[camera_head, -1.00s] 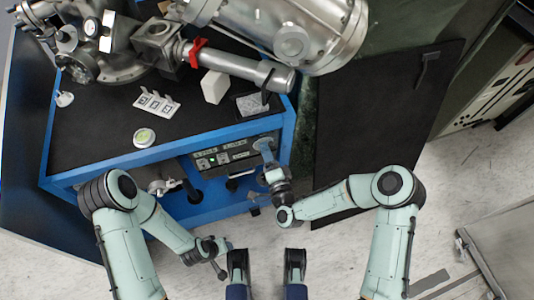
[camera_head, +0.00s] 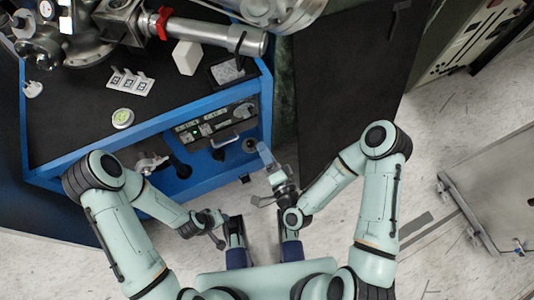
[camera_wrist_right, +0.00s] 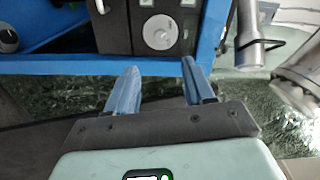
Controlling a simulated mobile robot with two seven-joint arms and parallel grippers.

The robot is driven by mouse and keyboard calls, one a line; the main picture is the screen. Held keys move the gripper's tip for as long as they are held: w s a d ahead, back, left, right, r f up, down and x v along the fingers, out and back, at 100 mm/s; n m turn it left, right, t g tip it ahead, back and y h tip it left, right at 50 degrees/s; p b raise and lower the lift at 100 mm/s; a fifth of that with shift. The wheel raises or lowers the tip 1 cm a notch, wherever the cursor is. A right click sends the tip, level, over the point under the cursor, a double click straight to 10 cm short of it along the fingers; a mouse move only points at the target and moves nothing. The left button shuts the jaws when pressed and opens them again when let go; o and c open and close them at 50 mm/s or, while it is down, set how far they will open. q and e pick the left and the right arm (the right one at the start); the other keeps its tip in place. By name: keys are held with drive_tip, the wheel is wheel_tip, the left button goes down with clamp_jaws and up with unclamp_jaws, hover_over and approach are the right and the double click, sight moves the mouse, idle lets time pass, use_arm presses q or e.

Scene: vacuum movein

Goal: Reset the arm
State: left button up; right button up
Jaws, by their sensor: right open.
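My right gripper (camera_head: 265,155) is open and empty, with blue fingers, held in front of the blue bench's right end. In the right wrist view my gripper's fingers (camera_wrist_right: 157,82) are spread wide with nothing between them. The control panel (camera_head: 215,123) on the bench front lies left of and beyond it; its round knob (camera_wrist_right: 160,32) shows past the fingertips in the right wrist view. My right arm is bent at the elbow. My left gripper (camera_head: 217,238) is low in front of the bench, small and dark; its jaws cannot be made out.
The blue bench (camera_head: 130,148) carries metal vacuum pipework (camera_head: 215,34), a white block (camera_head: 186,57), a marked plate (camera_head: 131,81) and a round green-white gauge (camera_head: 122,118). A grey cart (camera_head: 490,180) stands at right. The pale floor (camera_head: 430,165) between is mostly clear.

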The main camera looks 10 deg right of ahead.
drive_tip(key=shift+s+d, duration=0.15)
drive_tip(key=shift+s, duration=0.25)
wheel_tip(320, 180, down, 9)
drive_tip(key=s+n+g, duration=0.1)
drive_tip(key=n+g, duration=0.3)
drive_tip(key=g, duration=0.1)
drive_tip(key=s+d+f+n+g+h, duration=0.3)
drive_tip(key=s+d+f+g, duration=0.75)
drive_tip(key=s+f, duration=0.25)
use_arm(q)
drive_tip(key=s+d+r+g+p, duration=0.1)
drive_tip(key=s+r+p, duration=0.1)
drive_tip(key=r+p, duration=0.6)
drive_tip(key=s+d+r+g+p, duration=0.1)
drive_tip(key=s+r+p, duration=0.2)
drive_tip(key=r+p, duration=0.6)
drive_tip(key=shift+d+m+g+h, duration=0.25)
drive_tip(key=shift+m+g+h, duration=0.05)
drive_tip(key=shift+h, duration=0.1)
use_arm(e)
drive_tip(key=s+a+r+g, duration=0.1)
drive_tip(key=s+r, duration=0.1)
drive_tip(key=r, duration=0.6)
drive_tip(key=s+a+r+n+g+y, duration=0.1)
drive_tip(key=s+r, duration=0.2)
drive_tip(key=r, duration=0.6)
drive_tip(key=shift+a+r+g, duration=0.2)
drive_tip(key=shift+g, duration=0.15)
drive_tip(key=shift+s, duration=0.1)
